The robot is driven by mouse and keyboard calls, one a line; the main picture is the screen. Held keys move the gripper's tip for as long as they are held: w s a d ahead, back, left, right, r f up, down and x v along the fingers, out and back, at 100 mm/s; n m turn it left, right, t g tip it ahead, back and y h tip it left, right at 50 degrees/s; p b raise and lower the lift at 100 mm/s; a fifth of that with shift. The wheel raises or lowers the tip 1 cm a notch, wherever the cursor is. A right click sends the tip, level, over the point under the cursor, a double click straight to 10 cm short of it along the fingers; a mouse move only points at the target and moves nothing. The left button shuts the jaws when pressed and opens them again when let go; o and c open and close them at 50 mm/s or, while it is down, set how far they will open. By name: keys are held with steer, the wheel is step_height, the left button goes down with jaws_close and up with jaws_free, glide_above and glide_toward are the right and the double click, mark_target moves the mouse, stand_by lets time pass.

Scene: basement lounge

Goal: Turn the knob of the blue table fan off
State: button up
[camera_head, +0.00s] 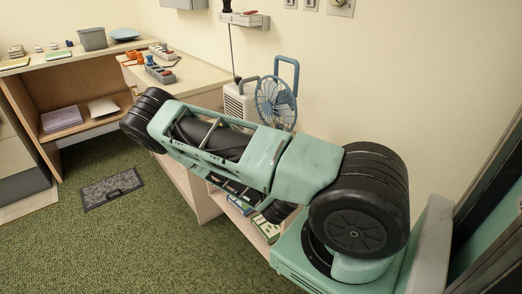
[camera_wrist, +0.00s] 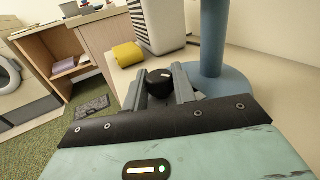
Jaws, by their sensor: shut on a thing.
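The blue table fan (camera_head: 276,103) stands on the counter against the back wall, with a round wire cage and a looped frame above. In the wrist view its blue post and round base (camera_wrist: 225,84) are close on the right. The black knob (camera_wrist: 160,90), with a pale mark on top, sits beside the post. My gripper (camera_wrist: 160,84) is shut on the knob, one grey finger at each side. The lower part of the knob is hidden by the fingers and gripper body. In the head view my arm covers the gripper and the fan's base.
A white slatted box (camera_head: 239,100) stands left of the fan; a yellow roll-like thing (camera_wrist: 128,54) lies near it on the counter. Orange and grey items (camera_head: 160,73) lie farther left. Shelves with books (camera_head: 266,228) are below. Green carpet (camera_head: 120,240) is open at the lower left.

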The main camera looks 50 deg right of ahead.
steer(key=shift+t+y, duration=0.3)
steer(key=shift+y, duration=0.1)
steer(key=o, duration=1)
steer(key=p+v, duration=0.6)
steer(key=v, duration=1.1)
steer(key=shift+s+a, duration=0.15)
steer(key=shift+a, duration=0.05)
